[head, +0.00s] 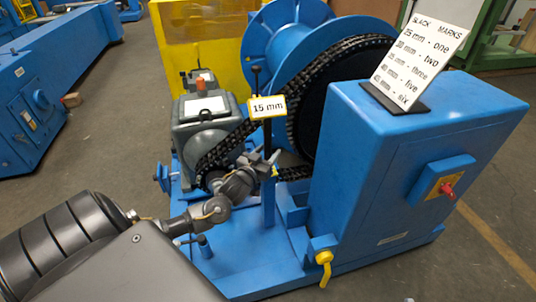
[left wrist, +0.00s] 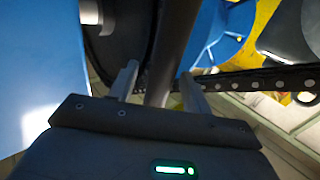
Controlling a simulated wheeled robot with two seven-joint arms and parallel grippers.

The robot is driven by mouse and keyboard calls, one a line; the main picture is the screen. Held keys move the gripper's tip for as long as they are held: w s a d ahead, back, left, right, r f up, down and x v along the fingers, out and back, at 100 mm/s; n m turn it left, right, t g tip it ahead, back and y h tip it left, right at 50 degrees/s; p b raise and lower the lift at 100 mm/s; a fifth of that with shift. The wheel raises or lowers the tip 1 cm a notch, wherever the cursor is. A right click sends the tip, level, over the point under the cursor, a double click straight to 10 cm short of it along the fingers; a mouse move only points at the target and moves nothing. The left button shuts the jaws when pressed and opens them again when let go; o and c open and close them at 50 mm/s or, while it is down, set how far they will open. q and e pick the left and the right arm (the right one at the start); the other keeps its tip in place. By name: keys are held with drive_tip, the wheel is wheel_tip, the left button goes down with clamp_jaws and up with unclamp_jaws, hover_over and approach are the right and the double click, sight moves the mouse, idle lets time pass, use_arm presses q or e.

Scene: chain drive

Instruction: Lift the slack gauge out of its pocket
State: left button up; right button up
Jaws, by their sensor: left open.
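My left gripper (head: 266,163) is at the bar's lower part, just above the blue post. In the left wrist view the dark bar (left wrist: 180,45) runs between the two fingers of my left gripper (left wrist: 160,82), which stand apart on either side. I cannot tell whether either finger touches it. My right gripper is not in view.
The chain (head: 312,85) runs round a large wheel by a blue drum (head: 285,30) and a small sprocket by the grey motor (head: 200,120). A blue cabinet (head: 405,150) stands close on the right, bearing a "slack marks" card (head: 420,50). A yellow handle (head: 324,262) juts out in front.

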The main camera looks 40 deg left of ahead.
use_arm(q)
drive_tip(key=shift+w, duration=0.15)
drive_tip(key=shift+c, duration=0.3)
clamp_jaws()
idle(1.1)
